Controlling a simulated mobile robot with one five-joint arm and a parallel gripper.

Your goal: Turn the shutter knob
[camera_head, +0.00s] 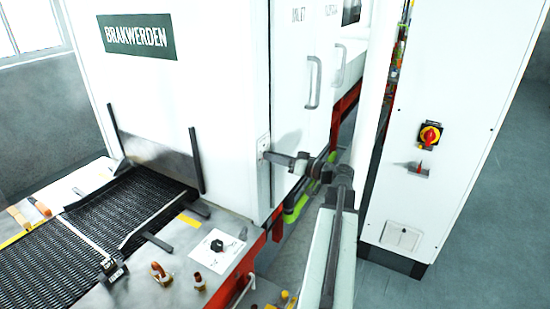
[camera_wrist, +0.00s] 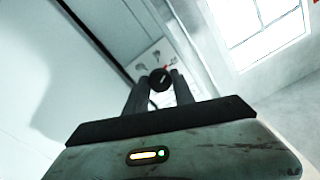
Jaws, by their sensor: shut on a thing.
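The shutter knob (camera_wrist: 161,79) is round and black with a light pointer line. It sits on a small pale plate (camera_wrist: 150,57) with printed marks and a small red mark beside the knob. In the head view the plate (camera_head: 263,144) is on the edge of the white machine housing, and my gripper hides the knob there. My gripper (camera_head: 271,157) reaches the plate from the right. In the wrist view its two dark fingers stand on either side of the knob, shut on it.
A black mesh belt (camera_head: 50,262) runs out of the housing at the left. Another black knob (camera_head: 217,245) is on a white plate on the bench. A white cabinet with a red-yellow switch (camera_head: 430,135) stands to the right, close to my arm. Grey floor is clear beyond.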

